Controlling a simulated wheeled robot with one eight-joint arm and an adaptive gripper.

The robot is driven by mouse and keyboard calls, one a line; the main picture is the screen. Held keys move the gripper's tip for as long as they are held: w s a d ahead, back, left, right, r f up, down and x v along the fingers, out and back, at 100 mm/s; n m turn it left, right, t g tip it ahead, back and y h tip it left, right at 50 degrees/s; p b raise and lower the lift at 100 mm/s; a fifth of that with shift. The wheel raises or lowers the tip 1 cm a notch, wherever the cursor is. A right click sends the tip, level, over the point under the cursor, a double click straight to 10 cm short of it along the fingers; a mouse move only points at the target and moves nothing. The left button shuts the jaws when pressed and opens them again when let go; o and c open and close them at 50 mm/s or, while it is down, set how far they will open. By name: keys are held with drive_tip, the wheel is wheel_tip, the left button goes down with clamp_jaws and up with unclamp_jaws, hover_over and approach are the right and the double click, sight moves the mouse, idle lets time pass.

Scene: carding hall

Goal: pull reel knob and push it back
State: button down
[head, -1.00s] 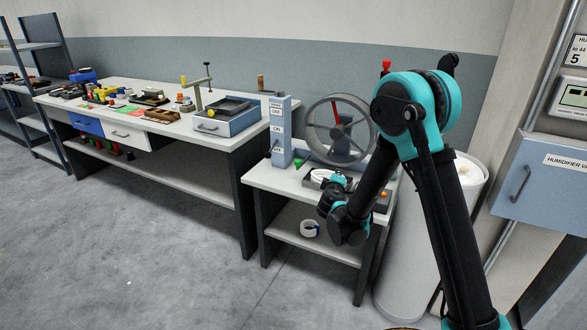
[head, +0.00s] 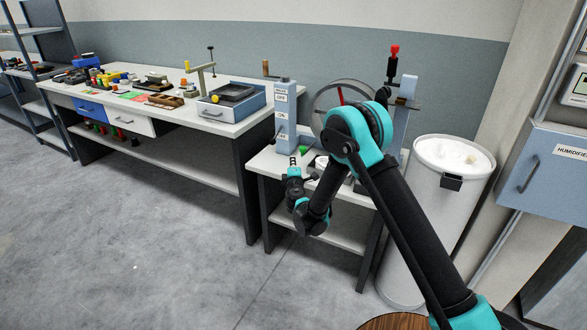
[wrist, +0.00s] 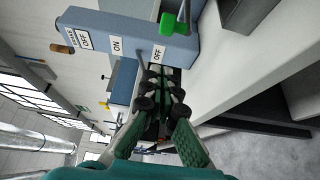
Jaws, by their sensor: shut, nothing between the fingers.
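The reel (head: 326,97), a grey spoked wheel with a red mark, stands at the back of the small side table. My arm covers its right and lower parts, and I cannot make out a separate knob on it. My gripper (head: 293,163) is shut and empty, left of and lower than the reel, close to the front of the light blue switch post (head: 285,113). In the wrist view my gripper (wrist: 162,85) is close to the post's labelled face (wrist: 140,38); I cannot tell whether they touch. The reel does not show clearly there.
A green piece (head: 303,149) is beside the post's base; a green knob (wrist: 176,24) shows in the wrist view. A red-topped lever (head: 394,62) stands behind my arm. A white bin (head: 440,215) is right of the table. A long workbench (head: 190,165) is left. Floor in front is clear.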

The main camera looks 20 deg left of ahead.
sight(303, 149)
drive_tip(key=w, duration=0.6)
drive_tip(key=shift+d, duration=0.2)
drive_tip(key=w, duration=0.7)
drive_tip(key=shift+w+d, duration=0.3)
drive_tip(key=shift+r, duration=0.1)
